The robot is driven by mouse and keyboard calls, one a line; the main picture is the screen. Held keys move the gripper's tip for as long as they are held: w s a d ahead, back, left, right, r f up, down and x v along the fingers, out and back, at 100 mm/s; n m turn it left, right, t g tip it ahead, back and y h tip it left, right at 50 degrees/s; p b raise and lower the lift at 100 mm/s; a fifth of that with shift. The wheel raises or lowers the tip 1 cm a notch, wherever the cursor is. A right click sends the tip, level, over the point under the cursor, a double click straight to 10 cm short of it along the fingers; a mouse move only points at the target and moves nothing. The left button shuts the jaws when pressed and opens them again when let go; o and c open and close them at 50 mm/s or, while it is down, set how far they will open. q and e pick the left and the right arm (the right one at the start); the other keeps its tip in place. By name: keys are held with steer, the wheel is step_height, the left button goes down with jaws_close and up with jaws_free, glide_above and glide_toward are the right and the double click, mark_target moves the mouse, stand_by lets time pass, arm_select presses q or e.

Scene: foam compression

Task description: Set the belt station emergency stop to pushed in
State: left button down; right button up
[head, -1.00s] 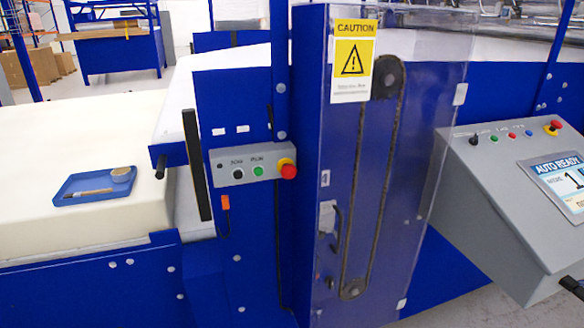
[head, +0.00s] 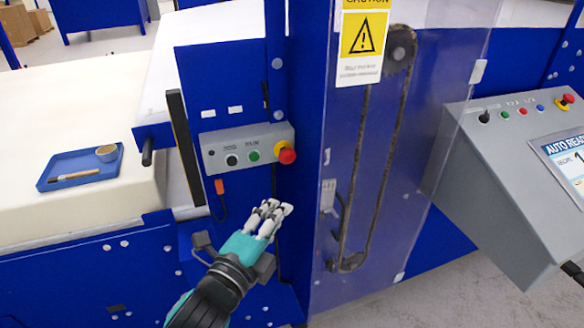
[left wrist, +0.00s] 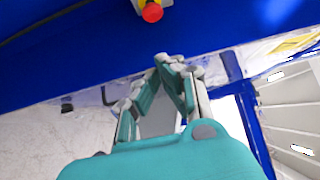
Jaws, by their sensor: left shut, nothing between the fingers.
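The belt station emergency stop (head: 286,155) is a red mushroom button on a yellow collar, at the right end of a small grey control box (head: 247,146). It also shows at the top of the left wrist view (left wrist: 152,11). I cannot tell from its height whether it is pushed in. My left gripper (head: 275,209) is shut and empty, below the box and a little left of the button, apart from it. In the left wrist view its fingertips (left wrist: 170,60) come together below the button. My right gripper is not in view.
A clear guard with a caution sign (head: 361,48) covers a belt drive just right of the button. A grey console (head: 500,190) with another red button (head: 569,98) stands at the right. A blue tray (head: 80,168) lies on the foam block (head: 60,105) at left.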

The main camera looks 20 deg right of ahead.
mark_target(286, 155)
arm_select(q)
steer(key=shift+w, duration=0.1)
steer(key=p+x, duration=0.3)
steer(key=x, duration=0.7)
steer(key=shift+w+d+r, duration=0.1)
steer(key=shift+d, duration=0.1)
steer(key=shift+w+a+p, duration=0.15)
steer(key=shift+w+p, duration=0.3)
steer(key=shift+w, duration=0.8)
steer(key=shift+w+a, duration=0.15)
steer(key=shift+w, duration=0.55)
steer(key=shift+w, duration=0.75)
